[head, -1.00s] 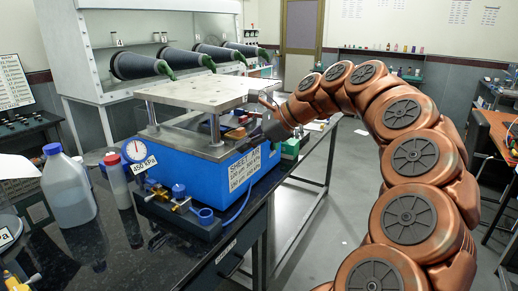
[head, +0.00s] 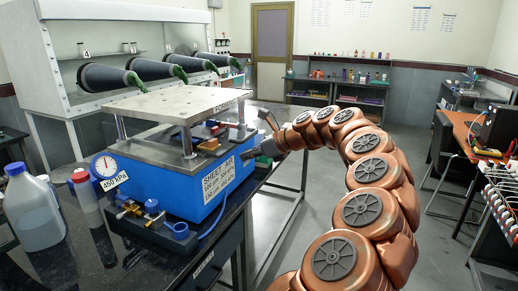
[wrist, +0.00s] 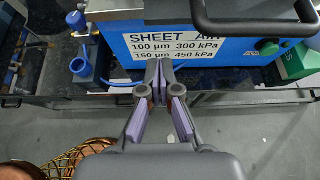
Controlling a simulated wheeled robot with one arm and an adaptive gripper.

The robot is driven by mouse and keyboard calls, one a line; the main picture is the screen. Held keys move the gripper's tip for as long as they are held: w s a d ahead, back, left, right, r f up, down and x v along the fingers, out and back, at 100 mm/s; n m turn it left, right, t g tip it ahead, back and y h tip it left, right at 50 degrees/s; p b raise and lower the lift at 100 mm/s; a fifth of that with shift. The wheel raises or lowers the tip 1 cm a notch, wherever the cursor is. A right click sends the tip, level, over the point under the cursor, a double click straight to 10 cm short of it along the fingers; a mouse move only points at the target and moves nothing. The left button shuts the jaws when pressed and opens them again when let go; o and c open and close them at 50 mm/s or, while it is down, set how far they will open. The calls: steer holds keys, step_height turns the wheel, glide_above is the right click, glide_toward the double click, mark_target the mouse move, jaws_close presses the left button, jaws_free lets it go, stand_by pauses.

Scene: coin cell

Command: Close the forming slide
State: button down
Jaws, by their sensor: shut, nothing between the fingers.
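The forming press has a blue body (head: 190,185) under a pale metal top plate (head: 185,102) on posts. Between plate and body, the slide area shows a small brown and dark part (head: 208,145); how far the slide is out I cannot tell. In the wrist view, a dark bar handle (wrist: 252,26) crosses the upper right, above the blue front (wrist: 215,42). My gripper (head: 254,153) is beside the right end of the press. In the wrist view its fingertips (wrist: 160,68) are together and empty, over the lower part of the label, left of and below the handle.
A pressure gauge (head: 106,166), blue fittings (head: 150,215) and bottles (head: 35,205) stand left on the black bench (head: 95,260). A green block (wrist: 297,62) sits right of the front. Open floor (head: 285,200) lies right of the bench.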

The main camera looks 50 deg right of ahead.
mark_target(224, 150)
steer(key=shift+w+a+f+p, duration=0.15)
steer(key=shift+w+a+p, duration=0.1)
steer(key=shift+w, duration=0.65)
steer(key=shift+w+a+f+p, duration=0.2)
steer(key=shift+w+a, duration=0.1)
steer(key=shift+w, duration=0.65)
steer(key=shift+w+a+f+p, duration=0.15)
steer(key=shift+w+a+p, duration=0.1)
steer(key=shift+w, duration=0.65)
steer(key=shift+w+a+r+p, duration=0.1)
steer(key=shift+w+a+p, duration=0.2)
steer(key=shift+w, duration=0.35)
steer(key=shift+w+a+f+p, duration=0.15)
steer(key=shift+w+p, duration=0.3)
steer(key=shift+w, duration=0.25)
steer(key=shift+w+a+r+p, duration=0.2)
steer(key=shift+w+p, duration=0.15)
steer(key=shift+w, duration=0.3)
steer(key=shift+s, duration=0.1)
